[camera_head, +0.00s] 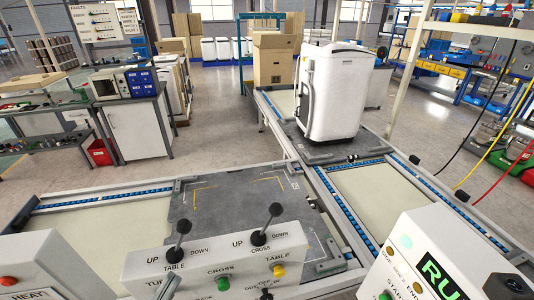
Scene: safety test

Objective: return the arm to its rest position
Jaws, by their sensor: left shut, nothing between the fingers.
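A white control panel (215,262) stands at the bottom centre, with black-knobbed levers marked UP and DOWN and coloured buttons. Behind it is a dark grey table plate (235,212) with yellow corner marks, and it looks bare. A white washer-like appliance (335,92) stands upright on a dark pallet on the conveyor behind, with a cardboard box (273,62) to its left.
A white panel with a green RUN display (436,268) is at the lower right, and a HEAT panel (28,282) at the lower left. Conveyor rails (345,215) run among them. A workbench (138,128) stands at the left. Cables (495,140) hang at the right.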

